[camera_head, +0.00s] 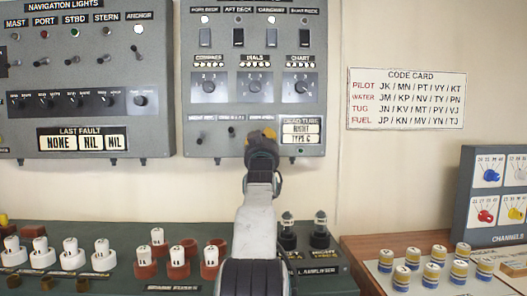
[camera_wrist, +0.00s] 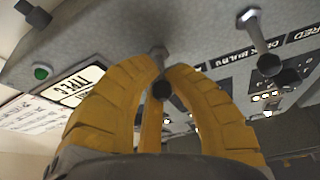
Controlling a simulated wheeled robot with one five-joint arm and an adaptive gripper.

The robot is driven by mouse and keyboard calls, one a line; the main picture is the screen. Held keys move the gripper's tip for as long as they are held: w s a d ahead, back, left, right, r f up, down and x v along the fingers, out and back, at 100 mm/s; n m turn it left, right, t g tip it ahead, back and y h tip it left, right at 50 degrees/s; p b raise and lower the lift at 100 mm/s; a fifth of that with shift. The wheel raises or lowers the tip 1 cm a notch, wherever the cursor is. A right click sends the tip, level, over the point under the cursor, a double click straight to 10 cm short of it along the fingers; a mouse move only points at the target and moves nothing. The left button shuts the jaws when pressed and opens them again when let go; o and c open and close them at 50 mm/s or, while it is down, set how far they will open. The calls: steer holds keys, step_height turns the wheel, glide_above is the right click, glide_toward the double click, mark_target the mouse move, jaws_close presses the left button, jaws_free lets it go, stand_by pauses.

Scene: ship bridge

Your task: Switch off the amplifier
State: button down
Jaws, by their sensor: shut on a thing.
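My gripper (camera_head: 265,138) is raised against the lower part of the middle wall panel (camera_head: 218,107). In the wrist view, its yellow fingers (camera_wrist: 160,88) are closed around a small metal toggle lever (camera_wrist: 157,55) with a dark tip. I cannot make out a label that clearly marks the amplifier switch.
A dead tube plate (camera_head: 301,132) is right of my gripper. Rotary dials (camera_head: 255,87) are above it. The console below holds white-topped tubes (camera_head: 158,238) and dark tubes (camera_head: 320,222). A code card (camera_head: 406,98) hangs right; yellow-blue pieces (camera_head: 412,258) stand below it.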

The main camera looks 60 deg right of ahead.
steer(key=f+t+h+b, duration=0.1)
steer(key=b, duration=0.1)
steer(key=shift+w+f+h+b, duration=0.1)
steer(key=shift+f+h+b, duration=0.05)
steer(key=shift+h+b, duration=0.2)
steer(key=shift+d+t+h+b, duration=0.1)
steer(key=shift+t+h+b, duration=0.3)
steer(key=shift+h+b, duration=0.25)
steer(key=shift+h, duration=0.3)
steer(key=c, duration=1.2)
jaws_free()
